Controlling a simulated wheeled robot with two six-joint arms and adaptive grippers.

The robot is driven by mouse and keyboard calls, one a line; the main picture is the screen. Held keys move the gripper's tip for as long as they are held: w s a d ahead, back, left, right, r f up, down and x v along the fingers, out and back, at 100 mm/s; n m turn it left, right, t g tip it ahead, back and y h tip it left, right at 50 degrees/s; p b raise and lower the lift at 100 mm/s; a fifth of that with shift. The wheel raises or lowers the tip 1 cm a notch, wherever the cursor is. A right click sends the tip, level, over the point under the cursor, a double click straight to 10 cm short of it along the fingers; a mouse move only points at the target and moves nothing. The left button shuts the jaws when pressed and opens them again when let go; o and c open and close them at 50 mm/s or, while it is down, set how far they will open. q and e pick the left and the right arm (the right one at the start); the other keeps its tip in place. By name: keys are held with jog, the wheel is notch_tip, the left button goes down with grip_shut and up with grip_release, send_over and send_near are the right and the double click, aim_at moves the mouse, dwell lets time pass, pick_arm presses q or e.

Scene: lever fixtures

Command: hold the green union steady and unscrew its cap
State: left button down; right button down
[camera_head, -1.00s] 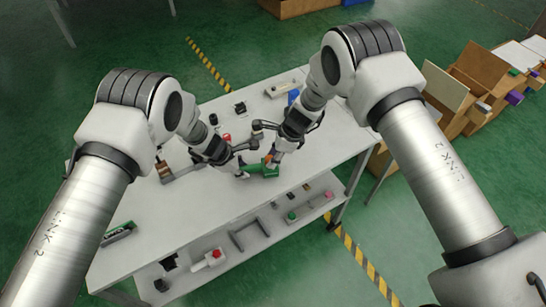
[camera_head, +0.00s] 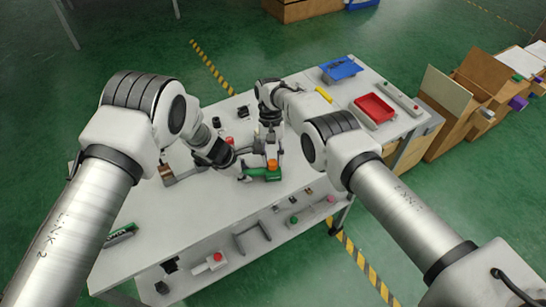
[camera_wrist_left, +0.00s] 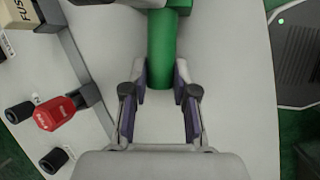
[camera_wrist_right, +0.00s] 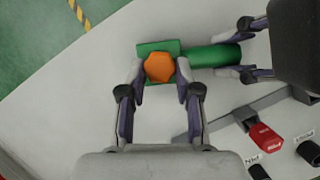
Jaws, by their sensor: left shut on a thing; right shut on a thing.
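The green union (camera_head: 262,175) lies on the white table near its front edge. It has a green tube (camera_wrist_left: 162,40) and a blocky green end (camera_wrist_right: 147,50). An orange faceted cap (camera_head: 271,164) sits at the blocky end and also shows in the right wrist view (camera_wrist_right: 160,67). My left gripper (camera_head: 242,174) is shut on the tube; its fingers are on both sides of the tube in the left wrist view (camera_wrist_left: 161,80). My right gripper (camera_wrist_right: 160,78) is shut on the cap, one finger on each side. Whether the cap's thread is engaged is hidden.
A red lever fixture (camera_wrist_right: 265,137) and black knobs (camera_wrist_right: 308,151) stand close to the grippers. A red tray (camera_head: 374,108) and a blue tray (camera_head: 341,68) are at the table's right end. A lower shelf (camera_head: 215,279) holds more fixtures.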

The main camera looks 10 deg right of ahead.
jog(key=c, duration=0.7)
grip_release()
jog(key=shift+f, duration=0.1)
jog(key=shift+o, duration=0.2)
jog(key=shift+r, duration=1.55)
